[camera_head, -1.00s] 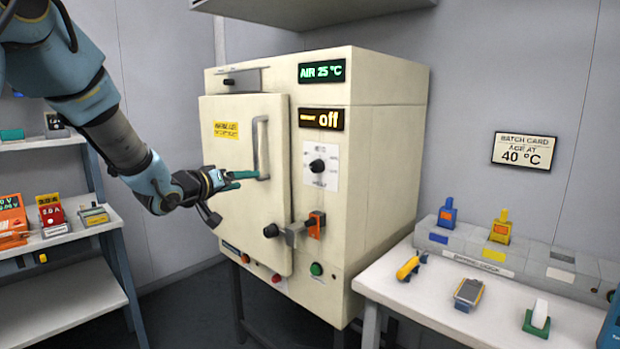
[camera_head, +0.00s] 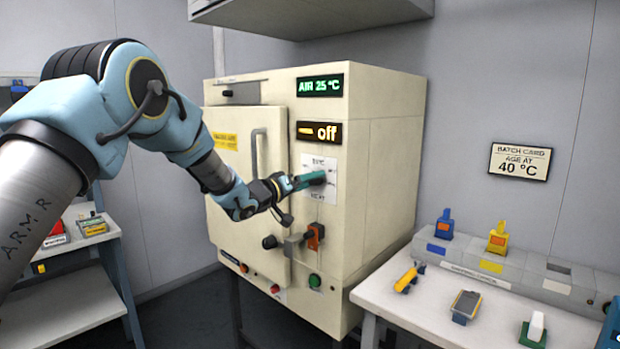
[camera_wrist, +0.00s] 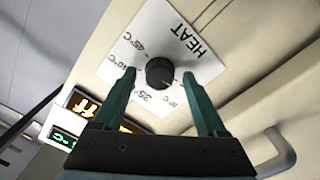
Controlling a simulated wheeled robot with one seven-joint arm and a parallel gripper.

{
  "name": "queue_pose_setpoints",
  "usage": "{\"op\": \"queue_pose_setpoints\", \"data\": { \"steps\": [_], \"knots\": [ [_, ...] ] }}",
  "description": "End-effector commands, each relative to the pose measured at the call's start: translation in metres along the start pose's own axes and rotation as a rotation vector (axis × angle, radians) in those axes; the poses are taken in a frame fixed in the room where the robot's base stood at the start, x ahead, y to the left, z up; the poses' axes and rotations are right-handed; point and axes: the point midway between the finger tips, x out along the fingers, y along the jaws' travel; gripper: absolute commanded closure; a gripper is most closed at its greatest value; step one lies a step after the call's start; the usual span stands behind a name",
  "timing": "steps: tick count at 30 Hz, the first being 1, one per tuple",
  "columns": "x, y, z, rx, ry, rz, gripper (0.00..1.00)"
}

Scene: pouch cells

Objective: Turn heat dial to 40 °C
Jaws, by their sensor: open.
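The heat dial (camera_wrist: 160,73) is a round black knob on a white plate (camera_wrist: 196,62) printed HEAT with temperature marks, among them 35, 40 and 45 °C. In the wrist view my gripper (camera_wrist: 163,76) is open, with one green finger on each side of the dial. I cannot tell whether the fingers touch it. In the head view my gripper (camera_head: 308,180) is at the white plate (camera_head: 318,192) on the oven front and hides most of the dial. The amber display (camera_head: 320,132) reads off, and the green display (camera_head: 320,85) reads AIR 25 °C. The dial's pointer is not clear.
The oven door (camera_head: 240,185) is shut, with its handle (camera_head: 259,155) left of the dial. A door latch (camera_head: 300,241) sticks out below my gripper. The batch card (camera_head: 520,161) reads AGE AT 40 °C. A bench (camera_head: 420,310) with tools stands at right.

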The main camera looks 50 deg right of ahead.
Motion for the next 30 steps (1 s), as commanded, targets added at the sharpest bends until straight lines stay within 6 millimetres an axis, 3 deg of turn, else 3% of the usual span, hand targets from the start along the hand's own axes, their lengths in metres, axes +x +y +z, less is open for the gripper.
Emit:
{"op": "queue_pose_setpoints", "data": {
  "steps": [11,30],
  "knots": [
    [0.0047,0.0001,0.0002,0.0,0.0,0.0,0.28],
    [0.0045,0.0,0.0001,0.0,0.0,0.0,1.0]
  ]
}}
